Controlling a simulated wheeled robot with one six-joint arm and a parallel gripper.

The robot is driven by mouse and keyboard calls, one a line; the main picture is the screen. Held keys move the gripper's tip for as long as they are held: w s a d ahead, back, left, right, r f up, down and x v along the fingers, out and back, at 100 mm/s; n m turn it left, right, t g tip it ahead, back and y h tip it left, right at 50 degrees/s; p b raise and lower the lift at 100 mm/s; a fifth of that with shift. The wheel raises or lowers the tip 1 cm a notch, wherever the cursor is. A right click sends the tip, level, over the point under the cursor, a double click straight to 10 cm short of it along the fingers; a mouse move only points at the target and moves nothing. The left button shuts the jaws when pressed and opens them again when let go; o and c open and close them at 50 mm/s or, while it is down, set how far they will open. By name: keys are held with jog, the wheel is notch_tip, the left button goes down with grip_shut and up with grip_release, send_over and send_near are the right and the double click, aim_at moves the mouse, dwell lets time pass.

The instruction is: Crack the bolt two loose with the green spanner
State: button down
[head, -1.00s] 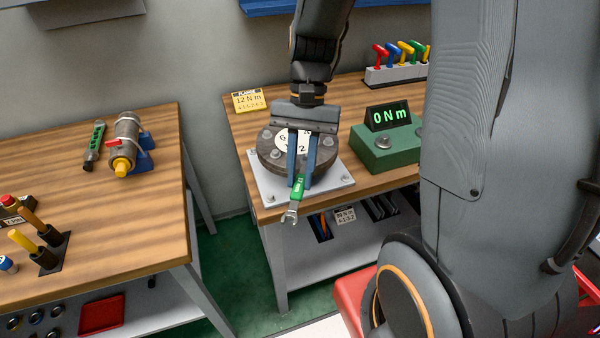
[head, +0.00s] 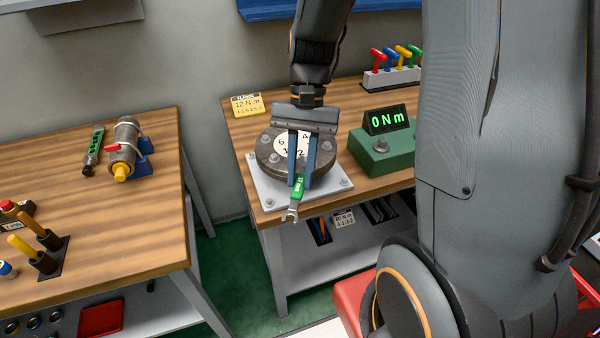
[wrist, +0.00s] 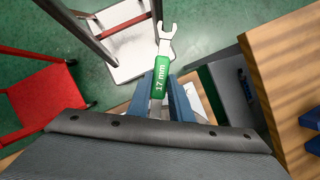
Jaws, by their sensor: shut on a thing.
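My gripper (head: 300,181) is shut on the green spanner (head: 298,188), in front of the round flange. The spanner's open end points down toward the front edge of the bench in the head view. In the wrist view the green spanner (wrist: 161,75) reads "17 mm" and sticks out past the blue fingers (wrist: 172,100). The dark flange (head: 268,158) with a white numbered dial (head: 292,143) sits on a pale plate. Bolts show around its rim, but my gripper covers part of it. Bolt two cannot be picked out clearly; a "2" shows on the dial between the fingers.
A rack of coloured T-handles (head: 392,76) is at the back. The left bench (head: 95,230) holds a clamped pipe (head: 124,148).

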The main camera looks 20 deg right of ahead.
jog(key=shift+s+d+n+h+p, duration=0.2)
jog(key=shift+d+n+h+p, duration=0.15)
jog(key=shift+n, duration=0.25)
jog(key=shift+s+d+n+g+p, duration=0.15)
jog(key=shift+d+n+g+p, duration=0.2)
jog(key=shift+n, duration=0.25)
jog(key=shift+s+d+n+h+p, duration=0.1)
jog(key=shift+d+n+h+p, duration=0.25)
jog(key=shift+n, duration=0.25)
jog(key=shift+d, duration=0.1)
jog(key=shift+s+d+n+p, duration=0.1)
jog(key=shift+d+n+p, duration=0.25)
jog(key=shift+n, duration=0.15)
